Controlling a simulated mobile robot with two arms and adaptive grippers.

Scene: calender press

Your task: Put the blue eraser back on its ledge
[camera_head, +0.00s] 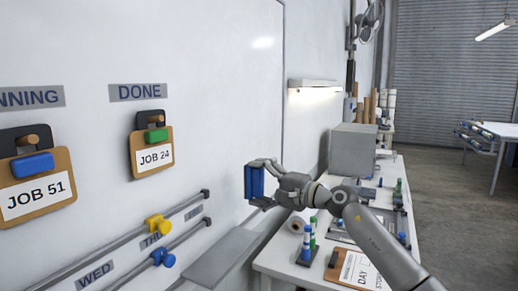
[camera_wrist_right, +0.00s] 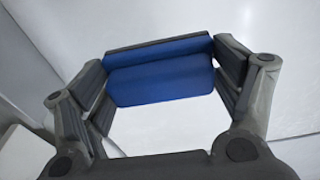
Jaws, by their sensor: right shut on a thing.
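The blue eraser (camera_head: 254,182) is held upright in my right gripper (camera_head: 262,184), in front of the whiteboard's right part. In the right wrist view the eraser (camera_wrist_right: 160,75) has a blue body with a dark grey strip along one side, and the fingers of my right gripper (camera_wrist_right: 160,82) close on its two ends. A grey ledge (camera_head: 222,258) runs along the bottom of the whiteboard (camera_head: 225,110), below and left of the eraser. The eraser is above the ledge and apart from it. My left gripper is not in view.
Two rails with a yellow knob (camera_head: 158,227) and a blue knob (camera_head: 163,257) cross the lower left of the board. JOB 51 (camera_head: 38,198) and JOB 24 (camera_head: 154,157) clipboards hang above. A white workbench (camera_head: 275,262) with markers, a clipboard and a grey box (camera_head: 353,150) stands right.

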